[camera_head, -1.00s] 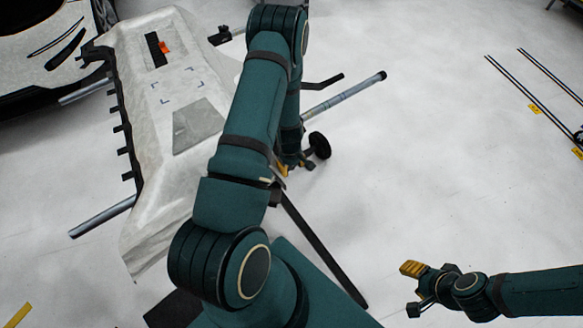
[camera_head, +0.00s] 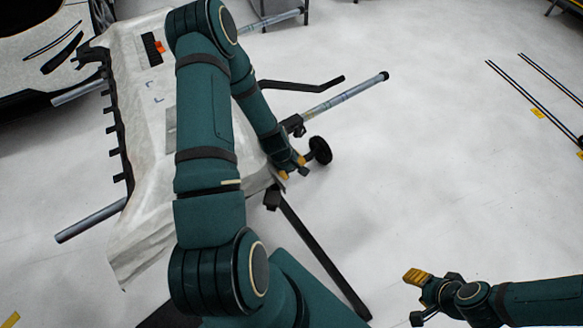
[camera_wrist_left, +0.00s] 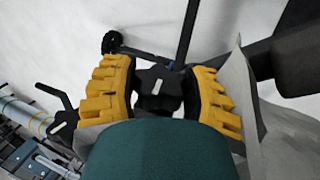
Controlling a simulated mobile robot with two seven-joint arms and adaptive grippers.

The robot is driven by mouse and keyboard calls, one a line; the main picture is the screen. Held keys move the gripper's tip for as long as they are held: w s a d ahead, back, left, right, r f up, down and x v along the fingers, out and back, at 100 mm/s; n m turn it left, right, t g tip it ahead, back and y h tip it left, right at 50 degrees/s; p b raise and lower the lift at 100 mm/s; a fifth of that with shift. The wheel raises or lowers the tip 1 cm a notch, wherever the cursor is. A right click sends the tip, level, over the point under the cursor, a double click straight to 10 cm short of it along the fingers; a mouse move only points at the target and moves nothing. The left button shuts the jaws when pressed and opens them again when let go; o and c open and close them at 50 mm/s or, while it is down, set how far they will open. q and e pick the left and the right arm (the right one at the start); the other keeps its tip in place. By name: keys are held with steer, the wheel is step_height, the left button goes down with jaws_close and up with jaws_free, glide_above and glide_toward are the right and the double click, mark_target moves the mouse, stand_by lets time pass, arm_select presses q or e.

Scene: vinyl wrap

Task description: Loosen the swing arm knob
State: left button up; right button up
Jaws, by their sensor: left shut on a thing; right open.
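The swing arm knob (camera_wrist_left: 158,88) is a black lobed knob with a pale mark, between the yellow fingers of my left gripper (camera_wrist_left: 165,92) in the left wrist view. The gripper is shut on it, with a finger on either side. In the head view my left gripper (camera_head: 292,168) is at the right edge of the light panel, beside a black round wheel-like part (camera_head: 319,150); the knob itself is hidden there. My right gripper (camera_head: 416,297) is open and empty at lower right, well away from the stand.
The light panel (camera_head: 145,215) lies across a stand with grey tubes (camera_head: 345,93) and a dark bar (camera_head: 315,250). A second black knob (camera_wrist_left: 65,120) shows in the left wrist view. A car (camera_head: 45,50) stands at upper left.

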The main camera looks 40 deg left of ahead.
arm_select(q)
steer(key=o, duration=1.2)
step_height(320, 180, up, 10)
steer(key=shift+r, duration=0.1)
